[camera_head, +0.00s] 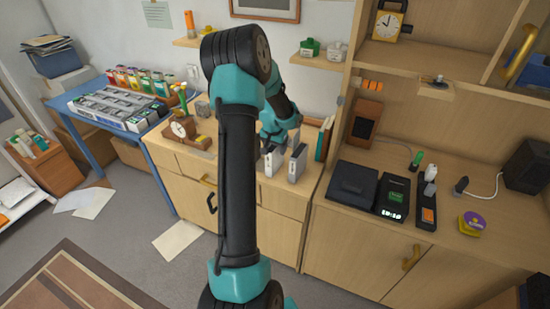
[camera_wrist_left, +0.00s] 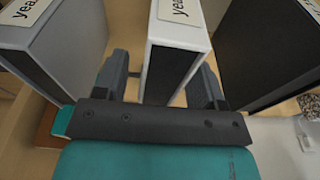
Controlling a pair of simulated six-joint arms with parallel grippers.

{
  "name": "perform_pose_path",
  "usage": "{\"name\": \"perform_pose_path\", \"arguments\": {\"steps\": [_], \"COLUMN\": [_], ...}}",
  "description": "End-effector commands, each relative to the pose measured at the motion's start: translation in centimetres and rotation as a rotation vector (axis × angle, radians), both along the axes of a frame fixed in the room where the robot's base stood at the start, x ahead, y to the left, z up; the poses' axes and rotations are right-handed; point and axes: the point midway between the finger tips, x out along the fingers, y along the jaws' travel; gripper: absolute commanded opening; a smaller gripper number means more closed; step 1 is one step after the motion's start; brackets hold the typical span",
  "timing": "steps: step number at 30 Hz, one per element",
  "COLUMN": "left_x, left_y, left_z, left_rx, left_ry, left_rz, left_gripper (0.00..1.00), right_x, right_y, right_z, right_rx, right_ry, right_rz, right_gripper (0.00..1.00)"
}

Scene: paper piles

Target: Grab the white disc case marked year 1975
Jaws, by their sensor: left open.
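A white disc case (camera_wrist_left: 181,38) with a dark front stands upright in the middle of the left wrist view. Its label (camera_wrist_left: 180,10) is cut off after "yea", so the year cannot be read. My left gripper (camera_wrist_left: 160,83) is open, with one finger on each side of this case; I cannot tell if they touch it. A grey case (camera_wrist_left: 62,45) with a partly cut-off label is on the left. A darker case (camera_wrist_left: 270,50) is on the right. In the head view, my left gripper (camera_head: 270,147) is at the cases on the wooden cabinet, partly hidden by my arm.
A pale case (camera_head: 298,164) and upright books (camera_head: 324,140) stand on the cabinet at right. A brown clock (camera_head: 180,130) is at left. A blue table (camera_head: 80,110) holds trays and small boxes. A desk at right carries a black device (camera_head: 352,182).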

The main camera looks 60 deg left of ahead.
Motion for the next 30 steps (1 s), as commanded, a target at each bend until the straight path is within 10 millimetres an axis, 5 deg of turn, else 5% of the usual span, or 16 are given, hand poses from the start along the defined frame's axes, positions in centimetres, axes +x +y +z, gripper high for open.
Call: {"name": "perform_pose_path", "arguments": {"steps": [30], "left_x": [0.10], "left_y": [0.09], "left_z": [-1.28], "left_rx": [0.000], "left_ry": [0.000], "left_rz": [0.001], "left_gripper": [0.64], "right_x": [0.00], "right_y": [0.00], "right_z": [0.00], "right_rx": [0.000], "right_ry": [0.000], "right_rz": [0.000], "right_gripper": [0.43]}}
